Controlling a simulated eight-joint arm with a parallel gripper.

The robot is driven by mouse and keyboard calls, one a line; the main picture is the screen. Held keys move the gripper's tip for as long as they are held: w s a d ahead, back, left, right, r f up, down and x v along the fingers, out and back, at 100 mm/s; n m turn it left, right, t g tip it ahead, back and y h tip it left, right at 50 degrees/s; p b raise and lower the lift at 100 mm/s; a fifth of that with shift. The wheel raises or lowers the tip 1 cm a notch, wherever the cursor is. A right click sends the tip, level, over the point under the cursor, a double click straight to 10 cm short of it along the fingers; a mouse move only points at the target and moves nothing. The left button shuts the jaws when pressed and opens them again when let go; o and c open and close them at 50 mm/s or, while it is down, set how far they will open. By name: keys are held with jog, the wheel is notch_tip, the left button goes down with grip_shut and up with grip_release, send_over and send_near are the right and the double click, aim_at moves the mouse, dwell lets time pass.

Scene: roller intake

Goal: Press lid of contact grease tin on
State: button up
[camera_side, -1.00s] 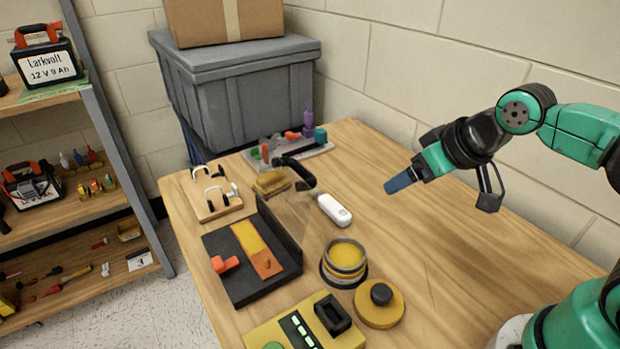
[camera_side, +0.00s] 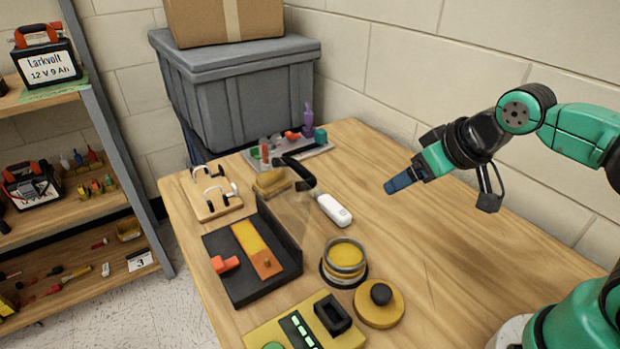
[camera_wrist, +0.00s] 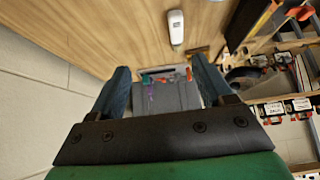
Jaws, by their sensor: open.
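The contact grease tin (camera_side: 344,260) stands open on the table, a round yellow tin with a dark base ring. The lid is off the tin. My gripper (camera_side: 393,187) hangs in the air above the right part of the table, well behind and to the right of the tin. In the wrist view its two blue fingers (camera_wrist: 160,82) are spread with nothing between them. Neither tin nor lid can be made out in the wrist view.
A white handheld device (camera_side: 334,210) lies behind the tin. A black tray (camera_side: 226,278) with a raised wall stands left of it. A yellow box with green lights (camera_side: 264,334) sits in front. A tray of small items (camera_side: 318,150) is at the back. The table's right side is clear.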

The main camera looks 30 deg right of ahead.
jog(key=shift+o, duration=0.2)
jog(key=m+g, duration=0.3)
jog(key=g, duration=0.4)
send_over(382, 291)
jog(key=f, duration=0.5)
jog(key=shift+w+d+f, duration=0.15)
jog(key=shift+w+f, duration=0.1)
jog(key=shift+w, duration=0.1)
jog(key=shift+s+f, duration=0.2)
jog(key=shift+s, duration=0.05)
jog(key=shift+s+f, duration=0.1)
jog(key=shift+f, duration=2.7)
grip_shut()
jog(key=shift+r, duration=0.15)
